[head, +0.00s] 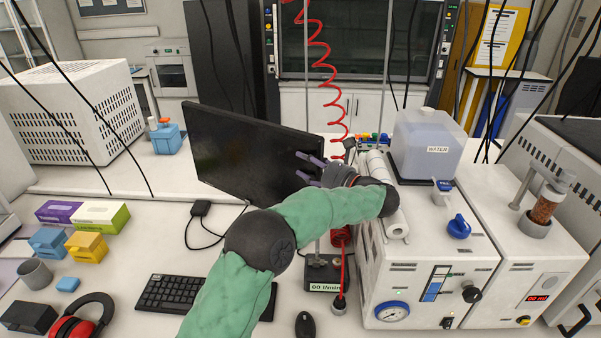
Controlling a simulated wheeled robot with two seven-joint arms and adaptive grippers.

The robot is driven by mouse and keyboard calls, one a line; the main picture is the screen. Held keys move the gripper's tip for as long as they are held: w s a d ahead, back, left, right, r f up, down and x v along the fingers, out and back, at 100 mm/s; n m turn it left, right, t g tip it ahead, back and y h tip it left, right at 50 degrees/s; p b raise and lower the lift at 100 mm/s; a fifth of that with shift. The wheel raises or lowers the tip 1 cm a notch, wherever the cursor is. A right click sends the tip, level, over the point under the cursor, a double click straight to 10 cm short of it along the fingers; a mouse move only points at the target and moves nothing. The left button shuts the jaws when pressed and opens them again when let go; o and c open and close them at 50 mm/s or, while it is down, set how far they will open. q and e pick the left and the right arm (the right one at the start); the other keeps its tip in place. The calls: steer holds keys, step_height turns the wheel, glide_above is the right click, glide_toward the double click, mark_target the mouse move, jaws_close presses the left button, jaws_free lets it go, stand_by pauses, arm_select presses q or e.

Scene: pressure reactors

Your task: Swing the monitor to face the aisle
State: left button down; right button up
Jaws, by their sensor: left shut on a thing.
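The monitor (235,147) is a black flat screen standing on the white bench, left of centre in the head view. Its screen is angled, with the left edge higher in the picture than the right. My left arm, in a green sleeve, reaches up from the bottom to the monitor's right edge. My left gripper (311,170) has its purple-grey fingers at that right edge and is shut on it. The arm hides the monitor's lower right part and its stand. My right gripper is not in view.
A white reactor unit (428,262) with gauge and knobs stands right of my arm. A water tank (428,140) and paper rolls are on it. A red coiled hose (320,60) hangs behind the gripper. A keyboard (180,293), mouse (305,325) and red earmuffs (82,318) lie in front.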

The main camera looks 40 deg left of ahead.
mark_target(315, 136)
arm_select(q)
steer(key=shift+w+d+r+t, duration=0.1)
steer(key=shift+w+d+t, duration=0.2)
steer(key=shift+w, duration=0.15)
steer(key=c, duration=0.7)
jaws_free()
steer(key=shift+w+d, duration=0.25)
step_height(315, 136, up, 10)
steer(key=shift+f, duration=0.1)
steer(key=shift+c, duration=0.2)
